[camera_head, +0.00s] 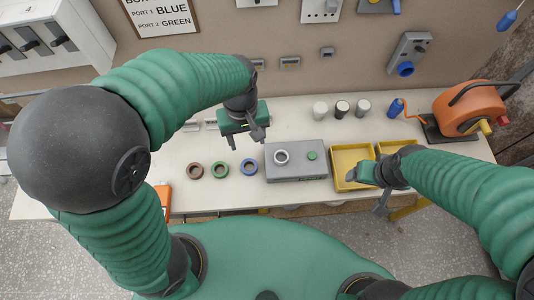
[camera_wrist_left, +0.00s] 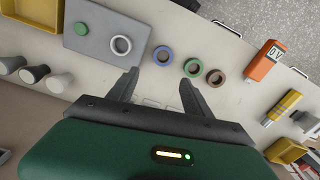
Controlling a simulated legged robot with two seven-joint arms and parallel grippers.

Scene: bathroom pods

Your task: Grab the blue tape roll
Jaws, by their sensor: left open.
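The blue tape roll (camera_head: 249,174) lies flat on the pale bench, at the right end of a row with a green roll (camera_head: 220,177) and a brown roll (camera_head: 194,178). My left gripper (camera_head: 245,138) is open and empty, above the bench and behind the row in the head view. In the left wrist view the blue roll (camera_wrist_left: 163,65) shows whole, just beyond the gap between the two open fingertips (camera_wrist_left: 159,77), with nothing between them. My right gripper (camera_head: 366,192) is apart from the roll, by the yellow bin, with its fingers spread and empty.
A grey box (camera_head: 294,172) with a pale ring and green button stands right of the blue roll. Yellow bins (camera_head: 341,183), several small cylinders (camera_head: 342,109) and an orange reel (camera_head: 470,112) are farther right. An orange device (camera_head: 163,197) sits at the left front.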

